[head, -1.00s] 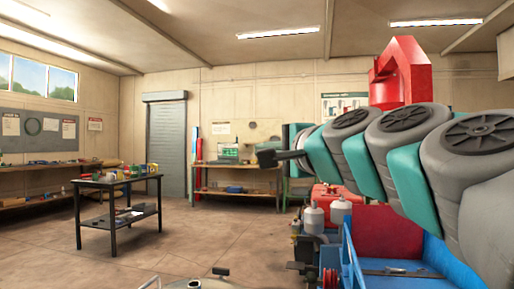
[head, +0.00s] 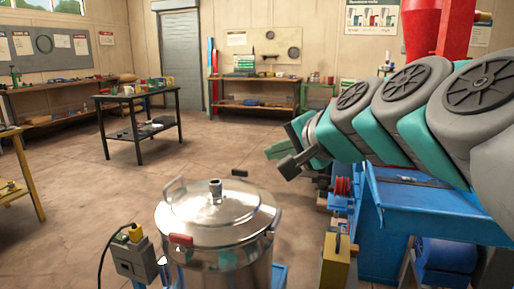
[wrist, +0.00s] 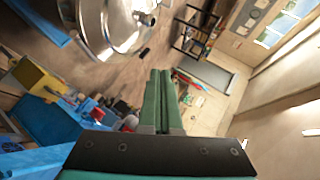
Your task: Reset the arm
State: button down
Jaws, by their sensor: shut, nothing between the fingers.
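My arm reaches in from the right in the head view, with grey and green links. My gripper (head: 276,151) is at its left end, in the air above the floor, right of and behind the steel pot. In the wrist view, the green fingers of my gripper (wrist: 160,73) lie side by side, closed together with nothing between them. The far side of the gripper is hidden in the head view.
A lidded steel pot (head: 218,215) stands in front, also in the wrist view (wrist: 122,25). A blue machine (head: 430,200) with a red hopper (head: 440,30) stands right, partly behind my arm. A black table (head: 138,95) stands left. The middle floor is clear.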

jog(key=s+f+n+g+h, duration=0.15)
jog(key=s+f+g, duration=0.3)
jog(key=f, duration=0.75)
jog(key=s+d+f+n+g+h, duration=0.2)
jog(key=s+d+f+n+g, duration=0.1)
jog(key=s+f, duration=0.7)
jog(key=s+d+f+n+g+h, duration=0.3)
jog(key=s+d+f, duration=0.5)
jog(key=s+f, duration=0.3)
jog(key=s+n+g, duration=0.1)
jog(key=s+g, duration=0.1)
jog(key=s, duration=0.1)
jog(key=shift+s+d+f, duration=0.15)
jog(key=shift+s+d, duration=0.05)
jog(key=shift+d, duration=0.05)
